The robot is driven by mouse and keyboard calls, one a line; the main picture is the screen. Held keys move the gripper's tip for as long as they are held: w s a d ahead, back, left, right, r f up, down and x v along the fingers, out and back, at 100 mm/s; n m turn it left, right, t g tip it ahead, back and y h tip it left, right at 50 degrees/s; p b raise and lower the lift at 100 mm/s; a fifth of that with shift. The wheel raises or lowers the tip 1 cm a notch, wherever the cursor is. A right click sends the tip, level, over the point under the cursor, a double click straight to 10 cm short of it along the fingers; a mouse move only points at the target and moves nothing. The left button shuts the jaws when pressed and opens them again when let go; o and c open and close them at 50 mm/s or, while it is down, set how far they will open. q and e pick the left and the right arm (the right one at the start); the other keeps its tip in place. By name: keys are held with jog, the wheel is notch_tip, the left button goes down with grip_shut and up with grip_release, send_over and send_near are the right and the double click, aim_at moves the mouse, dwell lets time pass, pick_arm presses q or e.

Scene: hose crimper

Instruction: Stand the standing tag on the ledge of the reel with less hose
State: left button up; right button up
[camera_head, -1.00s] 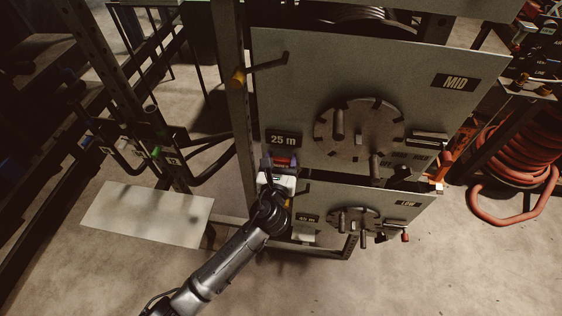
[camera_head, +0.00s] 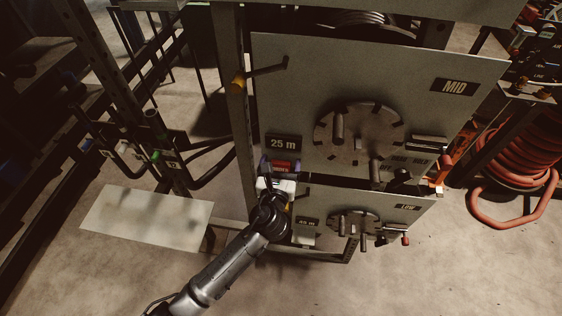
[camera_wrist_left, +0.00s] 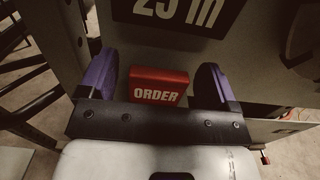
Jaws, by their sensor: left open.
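The standing tag (camera_head: 281,166) is a small red block lettered ORDER, upright just below the 25 m sign (camera_head: 283,143) of the MID reel's panel. It also shows in the left wrist view (camera_wrist_left: 159,88). My left gripper (camera_wrist_left: 156,82) is open, with one purple finger on each side of the tag and a visible gap at both sides. The ledge under the tag is hidden behind the gripper body. The LOW reel's panel (camera_head: 385,205) is below, with a smaller length sign (camera_head: 307,221) that is hard to read. My right gripper is not in view.
The MID panel (camera_head: 430,60) carries a round plate (camera_head: 358,130) with protruding handles. A metal post (camera_head: 236,130) stands left of the panels. Red hose (camera_head: 515,175) is coiled at right. Floor is open in front.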

pick_arm(q)
jog(key=s+a+p, duration=0.1)
jog(key=s, duration=1)
jog(key=shift+s+a+p, duration=0.15)
jog(key=shift+a+p, duration=0.2)
jog(key=shift+a, duration=0.05)
jog(key=s+a+f+n+g+y, duration=0.4)
jog(key=s+a+f+n+g, duration=0.5)
jog(key=n, duration=1.1)
jog(key=s+a+f+n+g, duration=0.2)
jog(key=s+a+n, duration=0.3)
jog(key=s+n, duration=0.3)
jog(key=s+a+f+n+g+h, duration=0.1)
jog(key=s+a+n, duration=0.4)
jog(key=s, duration=0.6)
jog(key=f+n+g, duration=0.1)
jog(key=n+g, duration=0.1)
jog(key=shift+s+a+f+n, duration=0.15)
jog(key=shift+a+f+n, duration=0.15)
jog(key=shift+a+n, duration=0.1)
